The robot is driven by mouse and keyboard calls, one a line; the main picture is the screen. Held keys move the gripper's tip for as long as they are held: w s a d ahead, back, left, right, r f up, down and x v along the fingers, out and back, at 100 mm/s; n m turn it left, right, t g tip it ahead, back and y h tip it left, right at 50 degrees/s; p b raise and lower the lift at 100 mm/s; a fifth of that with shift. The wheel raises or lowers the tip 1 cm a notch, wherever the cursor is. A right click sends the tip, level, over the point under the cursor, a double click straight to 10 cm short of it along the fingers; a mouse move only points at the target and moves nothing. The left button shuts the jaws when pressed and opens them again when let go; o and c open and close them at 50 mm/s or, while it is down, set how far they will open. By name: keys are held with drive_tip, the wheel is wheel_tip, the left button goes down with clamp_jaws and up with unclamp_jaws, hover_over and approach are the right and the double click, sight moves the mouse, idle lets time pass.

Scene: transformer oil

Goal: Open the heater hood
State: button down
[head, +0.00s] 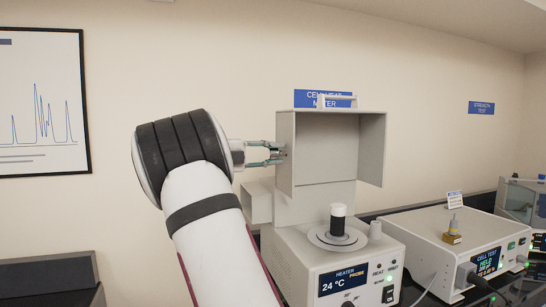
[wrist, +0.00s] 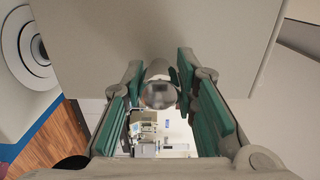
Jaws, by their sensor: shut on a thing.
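The heater hood (head: 330,190) is a grey box that stands raised and tipped back above the heater (head: 320,262), its hollow side facing the head camera. My gripper (head: 280,153) is at the hood's left edge. In the wrist view its green-padded fingers are shut on a round metallic handle (wrist: 160,92) that stands out from the hood's grey panel (wrist: 120,30). The head view barely shows the handle. Below the hood, the heater's round plate (head: 318,240) is uncovered and holds a black cylinder with a white top (head: 338,220).
Another device (head: 522,200) is at the far right. Blue signs hang on the wall. The air left of my arm is free.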

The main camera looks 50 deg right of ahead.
drive_tip(key=c, duration=1.2)
unclamp_jaws()
drive_tip(key=shift+c, duration=0.2)
drive_tip(key=v, duration=1.2)
drive_tip(key=shift+s, duration=0.1)
